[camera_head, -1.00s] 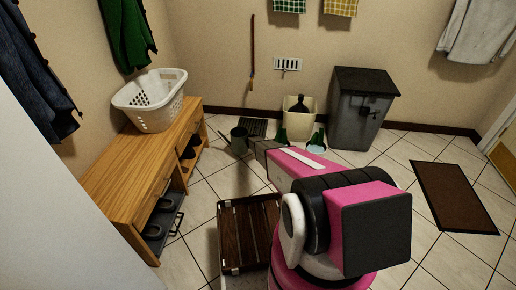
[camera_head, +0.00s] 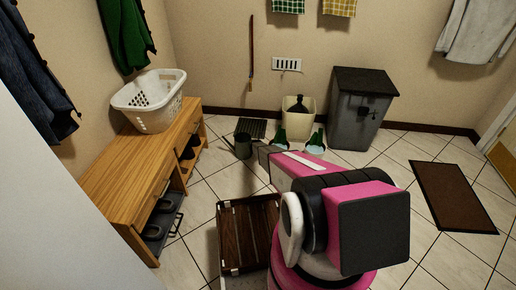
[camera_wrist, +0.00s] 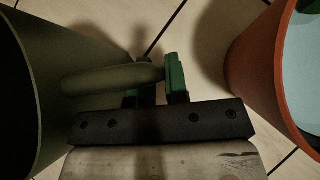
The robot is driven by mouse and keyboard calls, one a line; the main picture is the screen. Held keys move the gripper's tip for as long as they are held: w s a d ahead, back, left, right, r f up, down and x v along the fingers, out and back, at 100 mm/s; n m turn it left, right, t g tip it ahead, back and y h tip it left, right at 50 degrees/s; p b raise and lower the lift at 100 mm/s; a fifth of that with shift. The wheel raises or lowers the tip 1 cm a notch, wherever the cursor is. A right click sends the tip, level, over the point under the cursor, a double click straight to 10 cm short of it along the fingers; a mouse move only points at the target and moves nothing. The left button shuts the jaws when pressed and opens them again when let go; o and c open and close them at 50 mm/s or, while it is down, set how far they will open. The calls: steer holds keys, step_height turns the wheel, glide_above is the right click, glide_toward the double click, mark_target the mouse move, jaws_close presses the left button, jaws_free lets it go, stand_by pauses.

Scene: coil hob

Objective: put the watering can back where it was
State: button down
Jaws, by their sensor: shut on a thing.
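The watering can (camera_head: 243,146) is a dark grey-green can, near the floor past the far end of the wooden bench, and looks about upright. In the wrist view its rounded body (camera_wrist: 45,60) fills the left side and its handle (camera_wrist: 110,79) reaches across. My gripper (camera_wrist: 157,78) has green-tipped fingers shut on that handle. In the head view my arm hides the gripper's fingers. I cannot tell whether the can touches the floor.
An orange-rimmed round container (camera_wrist: 250,70) stands close right of my gripper. A slatted crate (camera_head: 247,235) is nearer me.

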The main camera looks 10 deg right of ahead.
steer(key=c, duration=1.1)
jaws_free()
steer(key=shift+f, duration=0.1)
